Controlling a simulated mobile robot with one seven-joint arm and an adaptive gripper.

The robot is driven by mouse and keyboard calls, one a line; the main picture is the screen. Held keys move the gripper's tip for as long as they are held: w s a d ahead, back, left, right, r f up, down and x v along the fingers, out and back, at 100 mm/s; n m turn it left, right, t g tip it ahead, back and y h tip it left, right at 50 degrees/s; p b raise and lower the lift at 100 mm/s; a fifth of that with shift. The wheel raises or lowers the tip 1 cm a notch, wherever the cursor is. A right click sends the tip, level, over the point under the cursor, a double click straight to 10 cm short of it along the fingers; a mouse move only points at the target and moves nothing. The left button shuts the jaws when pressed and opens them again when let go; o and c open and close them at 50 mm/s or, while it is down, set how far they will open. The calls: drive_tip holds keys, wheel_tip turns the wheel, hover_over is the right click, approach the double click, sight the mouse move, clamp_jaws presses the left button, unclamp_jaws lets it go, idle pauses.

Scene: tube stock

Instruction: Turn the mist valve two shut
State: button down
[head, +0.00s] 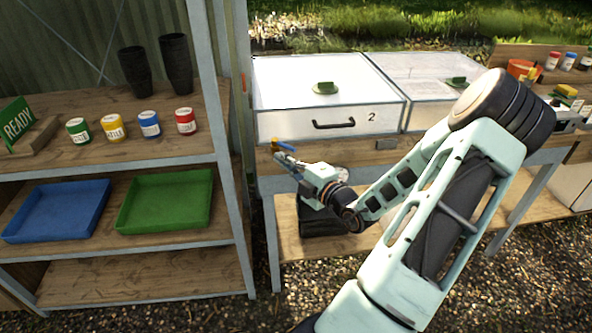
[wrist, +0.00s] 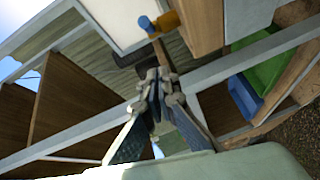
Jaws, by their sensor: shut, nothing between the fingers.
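The mist valve with its blue lever (head: 285,147) and brass body (head: 275,142) is at the front left of the bench, below the white box marked 2 (head: 325,95). In the wrist view the blue lever (wrist: 146,25) and brass body (wrist: 167,20) show at the top. My gripper (head: 284,159) is just below and in front of the valve in the head view. In the wrist view my gripper (wrist: 157,78) is shut and empty, with a visible gap to the lever. I cannot tell the lever's exact angle, as the gripper is close in front.
A shelf rack on the left holds colored jars (head: 150,124), black pots (head: 176,64), a blue tray (head: 55,209) and a green tray (head: 166,202). Its metal post (head: 230,150) stands close left of the valve. A dark container (head: 322,222) sits under the bench.

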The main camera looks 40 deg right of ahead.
sight(284, 146)
drive_tip(key=shift+w+d+f, duration=0.15)
drive_tip(key=shift+w+d, duration=0.2)
drive_tip(key=shift+d, duration=0.3)
drive_tip(key=shift+w+d+f, duration=0.1)
drive_tip(key=shift+w+d, duration=0.2)
drive_tip(key=shift+d, duration=0.35)
drive_tip(key=shift+w+d+f, duration=0.15)
drive_tip(key=shift+w+d, duration=0.2)
drive_tip(key=shift+d, duration=0.3)
